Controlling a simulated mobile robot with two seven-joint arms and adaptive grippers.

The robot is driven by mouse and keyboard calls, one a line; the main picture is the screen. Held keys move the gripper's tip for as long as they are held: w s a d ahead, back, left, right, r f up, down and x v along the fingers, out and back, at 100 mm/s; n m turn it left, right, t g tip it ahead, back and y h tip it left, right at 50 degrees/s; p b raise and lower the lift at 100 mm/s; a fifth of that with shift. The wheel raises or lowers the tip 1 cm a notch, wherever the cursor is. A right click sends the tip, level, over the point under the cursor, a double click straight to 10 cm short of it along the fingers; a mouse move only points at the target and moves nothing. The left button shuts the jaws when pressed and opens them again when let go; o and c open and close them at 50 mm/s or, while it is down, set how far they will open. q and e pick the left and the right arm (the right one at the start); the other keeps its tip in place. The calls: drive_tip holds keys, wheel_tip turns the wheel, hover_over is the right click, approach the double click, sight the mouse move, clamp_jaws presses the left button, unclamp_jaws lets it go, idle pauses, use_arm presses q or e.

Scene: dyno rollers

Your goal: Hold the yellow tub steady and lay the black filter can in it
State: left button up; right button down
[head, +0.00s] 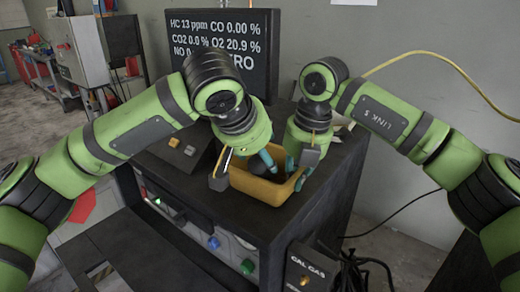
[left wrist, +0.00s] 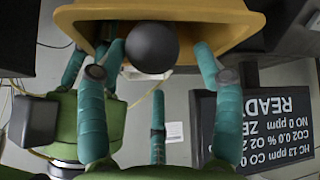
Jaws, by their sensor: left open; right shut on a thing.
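The yellow tub (head: 262,190) sits on top of the dark cabinet, and its wall also shows at the top of the left wrist view (left wrist: 185,14). The black filter can (left wrist: 152,47) shows as a dark round end in front of the tub's opening in the left wrist view. In the head view the can is mostly hidden. My left gripper (left wrist: 160,55) is open, with its teal fingers on either side of the can. My right gripper (head: 298,180) is at the tub's right end, shut on its wall. Whether the can rests on the tub's floor is hidden.
A dark display screen (head: 222,48) stands behind the tub. The cabinet's front (head: 215,245) has several coloured knobs, and a CAL GAS box (head: 305,265) is at its lower right. A yellow hose (head: 440,60) runs along the wall. Bare cabinet top lies in front of the tub.

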use_arm(q)
drive_tip(key=v, duration=1.2)
use_arm(e)
drive_tip(key=c, duration=1.3)
unclamp_jaws()
